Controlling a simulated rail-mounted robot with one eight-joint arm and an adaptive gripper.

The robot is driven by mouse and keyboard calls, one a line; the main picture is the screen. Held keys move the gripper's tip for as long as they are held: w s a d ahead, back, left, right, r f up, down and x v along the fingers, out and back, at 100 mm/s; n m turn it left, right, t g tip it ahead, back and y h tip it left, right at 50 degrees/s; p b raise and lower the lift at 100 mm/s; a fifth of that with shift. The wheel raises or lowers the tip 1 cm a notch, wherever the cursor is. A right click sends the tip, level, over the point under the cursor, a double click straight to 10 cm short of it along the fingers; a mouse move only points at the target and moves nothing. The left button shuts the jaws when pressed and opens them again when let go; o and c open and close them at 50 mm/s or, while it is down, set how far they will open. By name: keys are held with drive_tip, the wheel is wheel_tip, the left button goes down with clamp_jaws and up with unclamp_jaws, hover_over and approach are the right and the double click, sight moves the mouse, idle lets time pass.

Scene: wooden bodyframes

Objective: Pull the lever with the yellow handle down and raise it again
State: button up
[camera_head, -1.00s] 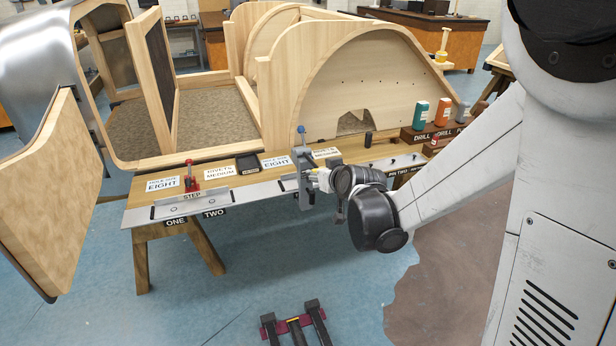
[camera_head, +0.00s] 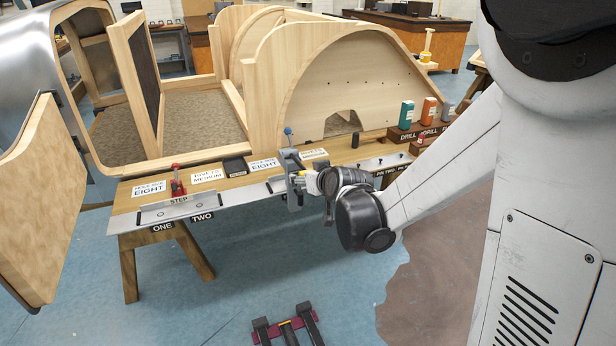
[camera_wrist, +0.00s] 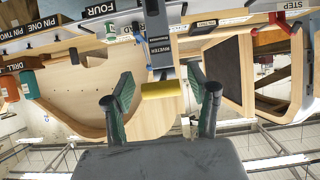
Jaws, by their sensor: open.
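The yellow handle (camera_wrist: 162,90) is a short bar at the end of a grey lever on the device labelled RIVETER (camera_wrist: 158,40). In the wrist view it lies between the two dark green-padded fingers of my gripper (camera_wrist: 161,78), with gaps showing on both sides. My gripper is open. In the head view the grey riveter (camera_head: 288,163), with a blue ball on top, stands upright at the bench's front edge. My gripper (camera_head: 308,182) is just right of it there, and the handle is mostly hidden or too small to make out.
The wooden bench (camera_head: 128,187) carries label cards, a red clamp (camera_head: 177,182) and a metal rail. A wooden body frame (camera_head: 300,85) stands close behind. Coloured drill bottles (camera_head: 406,114) stand to the right.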

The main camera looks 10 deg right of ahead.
drive_tip(key=v, duration=1.2)
drive_tip(key=shift+s+r, duration=0.1)
idle(0.4)
